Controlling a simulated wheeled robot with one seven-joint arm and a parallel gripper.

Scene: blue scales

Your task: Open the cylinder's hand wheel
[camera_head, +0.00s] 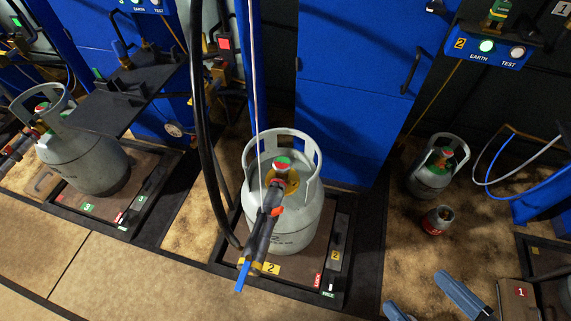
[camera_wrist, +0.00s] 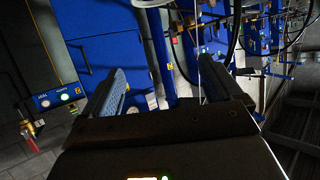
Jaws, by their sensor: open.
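A grey gas cylinder (camera_head: 290,226) stands upright on scale 2 in the middle of the head view. Its hand wheel (camera_head: 281,165), red and green on top, sits inside the collar, with a black filling head and hose clamped at the valve in front of it. My gripper shows at the bottom right of the head view (camera_head: 425,300), with blue fingers, well apart from the cylinder. In the wrist view my gripper (camera_wrist: 168,92) is open, with nothing between its fingers. The cylinder cannot be made out in the wrist view.
Another grey cylinder (camera_head: 85,155) stands on scale 3 at the left. A smaller grey cylinder (camera_head: 436,172) and a small red-based one (camera_head: 437,220) stand on the floor at the right. Blue cabinets (camera_head: 350,90) line the back. A black hose (camera_head: 205,120) hangs left of the middle cylinder.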

